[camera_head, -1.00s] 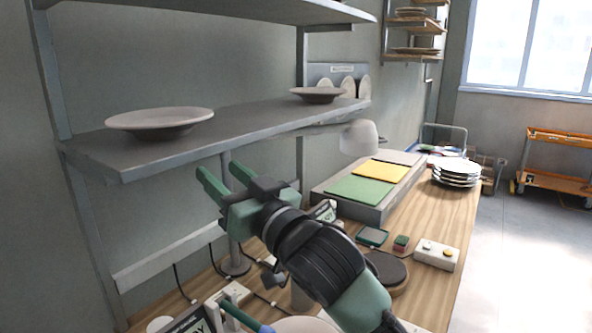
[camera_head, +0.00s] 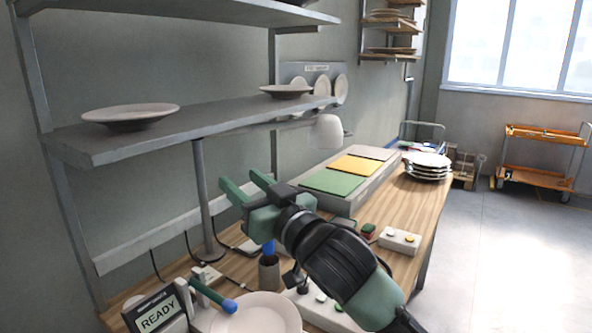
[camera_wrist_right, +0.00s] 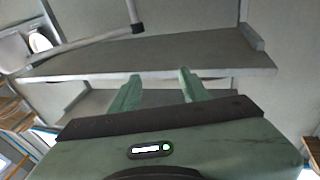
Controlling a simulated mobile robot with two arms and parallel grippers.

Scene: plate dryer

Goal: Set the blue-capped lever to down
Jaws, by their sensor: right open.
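The blue-capped lever (camera_head: 213,295) is a teal rod ending in a blue tip, at the bottom left of the head view. It slants down to the right from a small box beside a display reading READY (camera_head: 158,315). My right gripper (camera_head: 246,186) is in mid-air above and behind the lever, clear of it, with its two green fingers apart and nothing between them. The open fingers also show in the right wrist view (camera_wrist_right: 160,88), facing a grey shelf; the lever is not visible there. My left gripper is not in view.
A shelf (camera_head: 200,125) with plates overhangs the bench at left. A plate (camera_head: 255,316) sits just right of the lever. A cup (camera_head: 269,272) with a blue-topped item stands behind it. Colored mats (camera_head: 333,182), a button box (camera_head: 399,240) and stacked plates (camera_head: 428,168) lie to the right.

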